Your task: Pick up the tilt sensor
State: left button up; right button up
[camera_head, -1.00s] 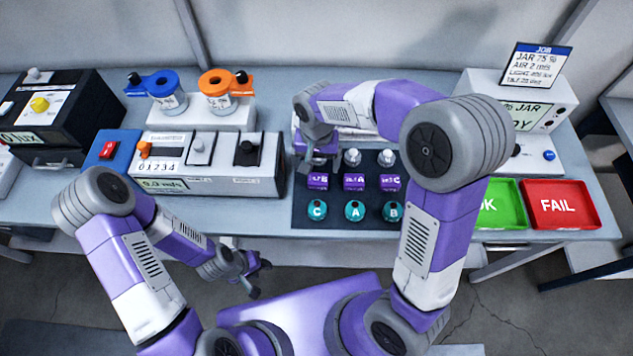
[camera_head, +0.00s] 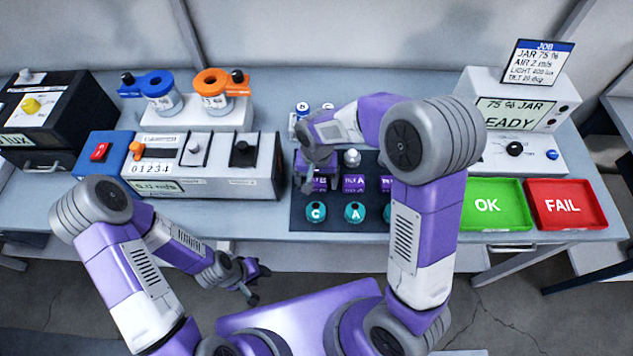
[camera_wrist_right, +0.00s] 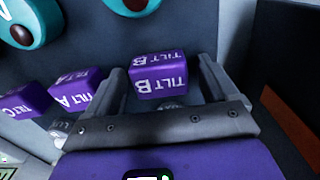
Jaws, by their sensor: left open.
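Three purple tilt sensor blocks stand in a row on the dark mat (camera_head: 300,219). Tilt B (camera_wrist_right: 158,80) is at the left end in the head view, partly hidden by my right gripper. Tilt A (camera_head: 354,184) is in the middle and also shows in the right wrist view (camera_wrist_right: 75,92). Tilt C (camera_wrist_right: 22,104) is beyond A. My right gripper (camera_wrist_right: 161,66) is open, with one finger on each side of tilt B and small gaps visible. It also shows in the head view (camera_head: 318,182). My left gripper (camera_head: 253,284) is open and empty in front of the table.
Teal round sensors (camera_head: 354,212) lie in front of the tilt blocks, and silver-topped pieces (camera_head: 352,158) stand behind. A gauge box (camera_head: 230,182) is left of the mat. Green OK (camera_head: 490,222) and red FAIL (camera_head: 590,222) trays are at right.

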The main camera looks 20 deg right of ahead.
jog(key=c, duration=1)
jog(key=shift+r, duration=0.1)
